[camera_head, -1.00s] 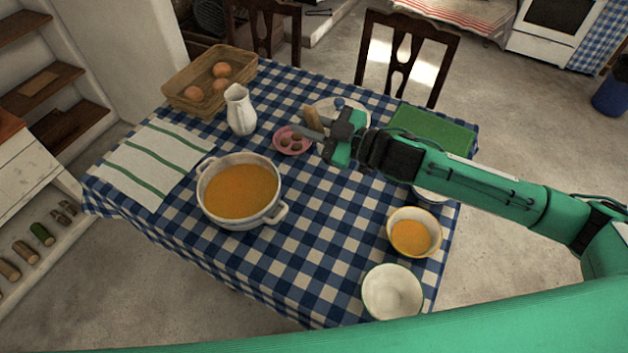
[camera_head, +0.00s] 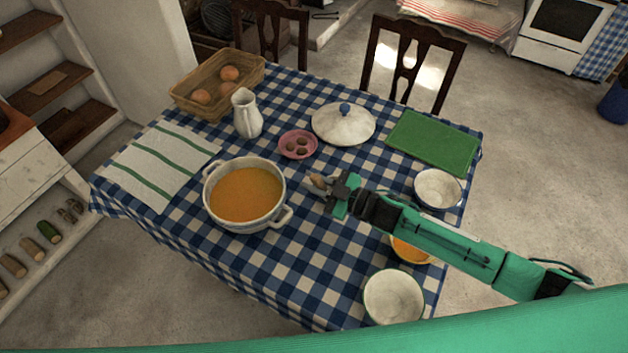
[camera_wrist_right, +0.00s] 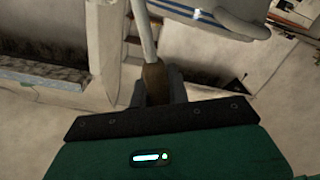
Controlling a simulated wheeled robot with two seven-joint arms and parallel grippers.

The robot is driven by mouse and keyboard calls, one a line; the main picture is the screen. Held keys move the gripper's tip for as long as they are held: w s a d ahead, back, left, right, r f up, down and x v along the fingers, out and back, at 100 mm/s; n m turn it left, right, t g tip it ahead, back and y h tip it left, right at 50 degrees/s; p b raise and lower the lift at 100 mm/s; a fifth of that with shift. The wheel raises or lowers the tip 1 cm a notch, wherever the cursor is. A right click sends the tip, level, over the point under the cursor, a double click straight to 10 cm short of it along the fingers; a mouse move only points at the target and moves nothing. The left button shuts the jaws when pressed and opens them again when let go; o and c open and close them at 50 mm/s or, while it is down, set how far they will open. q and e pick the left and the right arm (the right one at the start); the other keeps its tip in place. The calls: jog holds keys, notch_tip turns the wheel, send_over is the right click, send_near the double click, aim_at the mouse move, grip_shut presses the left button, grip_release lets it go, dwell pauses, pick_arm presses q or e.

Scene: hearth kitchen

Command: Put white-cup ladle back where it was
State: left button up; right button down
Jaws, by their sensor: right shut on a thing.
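My right gripper (camera_head: 322,190) is shut on the brown wooden grip of the ladle (camera_head: 318,181), above the checked cloth just right of the soup pot (camera_head: 212,205). In the right wrist view, the fingers (camera_wrist_right: 158,92) close around the wooden grip, and the ladle's pale shaft (camera_wrist_right: 146,35) runs away from them to the top edge. The ladle's white cup does not show in either view. The pot, white with orange soup, also shows partly in the right wrist view (camera_wrist_right: 190,12). My left gripper is not in view.
A white lid (camera_head: 342,128), a pink dish (camera_head: 298,152) and a white jug (camera_head: 247,118) stand behind the pot. A green board (camera_head: 432,143) lies back right. Bowls (camera_head: 438,188) (camera_head: 393,296) line the right side; my arm partly covers an orange-filled one (camera_head: 410,252). The front middle cloth is clear.

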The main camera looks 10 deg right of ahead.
jog(key=shift+f, duration=0.15)
jog(key=c, duration=1.3)
grip_release()
jog(key=shift+c, duration=0.2)
jog(key=b+v, duration=0.2)
jog(key=v, duration=0.4)
jog(key=shift+s+d, duration=0.2)
jog(key=shift+d, duration=0.1)
jog(key=shift+s+d, duration=0.25)
jog(key=shift+d, duration=0.1)
